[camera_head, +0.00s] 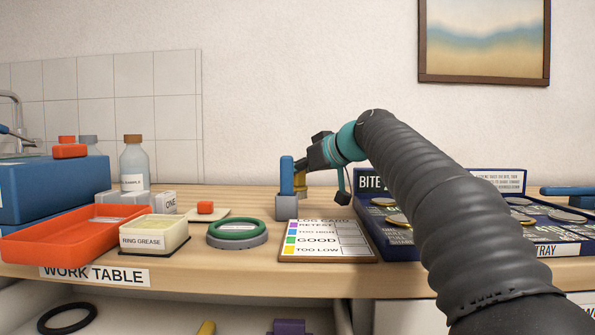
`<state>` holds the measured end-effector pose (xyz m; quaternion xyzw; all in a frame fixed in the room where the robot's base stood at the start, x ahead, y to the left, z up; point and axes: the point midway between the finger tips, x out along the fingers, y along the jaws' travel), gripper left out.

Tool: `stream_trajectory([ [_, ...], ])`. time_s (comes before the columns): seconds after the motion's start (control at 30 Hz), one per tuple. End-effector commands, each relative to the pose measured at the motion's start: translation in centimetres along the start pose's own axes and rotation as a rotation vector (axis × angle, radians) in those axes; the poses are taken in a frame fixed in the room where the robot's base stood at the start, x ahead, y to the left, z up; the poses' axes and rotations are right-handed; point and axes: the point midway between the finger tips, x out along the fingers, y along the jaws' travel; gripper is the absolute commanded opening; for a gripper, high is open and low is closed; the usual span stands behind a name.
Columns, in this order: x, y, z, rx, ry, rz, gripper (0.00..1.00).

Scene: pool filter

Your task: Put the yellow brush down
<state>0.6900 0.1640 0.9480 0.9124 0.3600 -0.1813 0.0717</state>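My gripper (302,165) is over the back middle of the work table, pointing left and seen from behind my arm. A small yellow piece, which looks like the yellow brush (300,183), shows right at its fingertips, and the fingers appear closed on it. Its lower part is hidden behind a grey block (286,207) with an upright blue piece (287,175). I cannot tell whether the brush touches the table or the block.
In front lie a log card board (325,240) and a green ring on a grey disc (237,231). A ring grease tub (154,235), red tray (50,238) and blue box (60,188) crowd the left. A dark blue tray (545,237) with discs fills the right.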

Motion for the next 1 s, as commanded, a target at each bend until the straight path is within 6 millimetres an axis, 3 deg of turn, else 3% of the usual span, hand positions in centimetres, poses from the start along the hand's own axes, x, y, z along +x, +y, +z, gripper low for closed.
stream_trajectory([
  [1.0, 0.6, 0.0, 1.5, 0.001, 0.0, 0.0, 0.0],
])
